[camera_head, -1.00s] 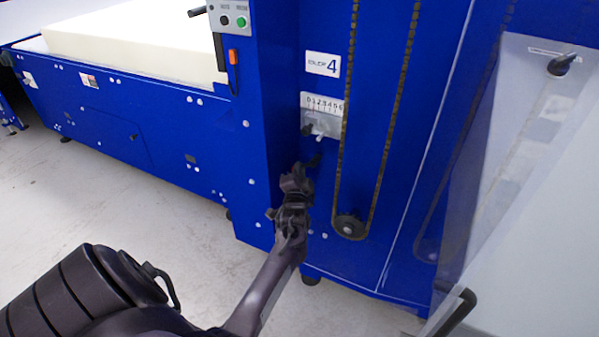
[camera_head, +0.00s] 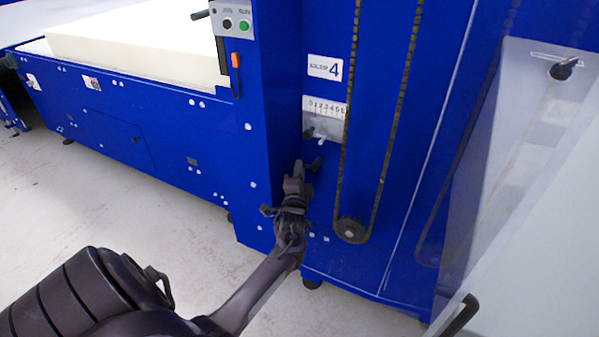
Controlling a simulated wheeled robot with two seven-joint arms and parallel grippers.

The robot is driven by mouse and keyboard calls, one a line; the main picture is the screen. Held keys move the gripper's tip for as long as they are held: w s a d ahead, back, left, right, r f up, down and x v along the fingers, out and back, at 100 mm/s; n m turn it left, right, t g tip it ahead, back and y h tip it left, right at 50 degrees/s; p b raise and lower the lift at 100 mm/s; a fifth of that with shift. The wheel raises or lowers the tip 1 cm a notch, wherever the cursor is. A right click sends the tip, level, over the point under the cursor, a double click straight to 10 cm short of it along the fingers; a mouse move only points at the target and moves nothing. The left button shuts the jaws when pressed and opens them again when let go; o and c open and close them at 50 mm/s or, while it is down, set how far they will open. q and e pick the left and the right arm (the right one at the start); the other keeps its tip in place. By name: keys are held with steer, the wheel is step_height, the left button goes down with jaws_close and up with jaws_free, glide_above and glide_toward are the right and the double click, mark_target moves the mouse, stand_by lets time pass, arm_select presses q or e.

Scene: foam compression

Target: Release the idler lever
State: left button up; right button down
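A chain loop (camera_head: 383,130) runs down to a sprocket (camera_head: 350,230) just right of the lever. A clear guard door with a black handle (camera_head: 460,314) stands open at the right. A foam block (camera_head: 130,48) lies on the machine bed at the left. The floor (camera_head: 160,215) is clear.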

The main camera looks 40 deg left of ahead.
arm_select(q)
steer(key=v, duration=0.8)
arm_select(e)
steer(key=shift+s+d+f, duration=0.1)
steer(key=shift+s+d, duration=0.05)
steer(key=shift+s, duration=0.45)
steer(key=shift+w, duration=0.35)
